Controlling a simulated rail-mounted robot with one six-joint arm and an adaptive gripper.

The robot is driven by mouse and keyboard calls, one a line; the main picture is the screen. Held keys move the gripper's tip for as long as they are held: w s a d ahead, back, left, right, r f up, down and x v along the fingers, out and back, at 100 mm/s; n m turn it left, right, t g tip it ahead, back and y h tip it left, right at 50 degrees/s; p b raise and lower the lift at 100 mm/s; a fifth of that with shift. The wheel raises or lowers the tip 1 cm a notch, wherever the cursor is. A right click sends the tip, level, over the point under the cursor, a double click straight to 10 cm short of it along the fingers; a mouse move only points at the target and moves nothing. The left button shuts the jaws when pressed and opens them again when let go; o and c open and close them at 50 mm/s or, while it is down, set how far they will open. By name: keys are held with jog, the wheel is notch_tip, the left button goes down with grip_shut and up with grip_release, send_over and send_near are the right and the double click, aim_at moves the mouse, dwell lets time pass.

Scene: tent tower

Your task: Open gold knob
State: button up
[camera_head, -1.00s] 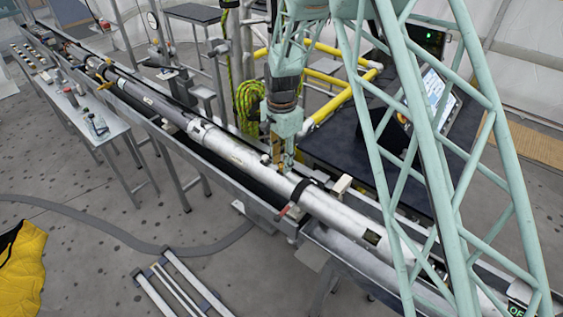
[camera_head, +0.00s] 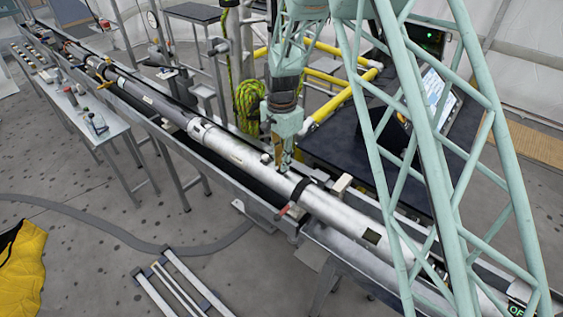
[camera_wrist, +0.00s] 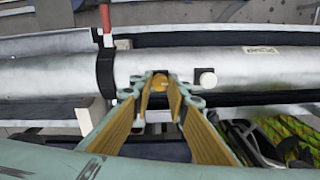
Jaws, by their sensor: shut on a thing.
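The gold knob (camera_wrist: 158,83) is a small round knob on the side of the long silver tube, seen in the wrist view between my fingertips. My gripper (camera_wrist: 159,80) is shut on it, with one gold-padded finger on each side. In the head view my gripper (camera_head: 281,168) points down at the tube (camera_head: 335,210), just to the left of a black band (camera_head: 300,188). The knob itself is hidden by my fingers in the head view.
A white knob (camera_wrist: 207,78) sits on the tube close to the right of my fingers. A red handle (camera_wrist: 105,18) stands by the black band. The tube lies in a long metal trough (camera_head: 170,140). Yellow pipes (camera_head: 340,105) and a coiled rope (camera_head: 247,98) are close behind.

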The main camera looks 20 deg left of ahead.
jog(key=shift+n, duration=0.3)
jog(key=n+b, duration=0.2)
jog(key=n, duration=0.1)
jog(key=shift+f+n+b, duration=0.1)
jog(key=shift+n+b, duration=0.2)
jog(key=shift+b, duration=0.1)
jog(key=n+b, duration=0.2)
jog(key=n, duration=0.3)
jog(key=shift+n, duration=0.3)
jog(key=n+b, duration=0.1)
jog(key=n, duration=0.2)
jog(key=shift+n+b, duration=0.3)
jog(key=n+b, duration=0.1)
jog(key=n, duration=0.3)
jog(key=shift+n, duration=0.3)
jog(key=o, duration=0.9)
jog(key=shift+r, duration=0.25)
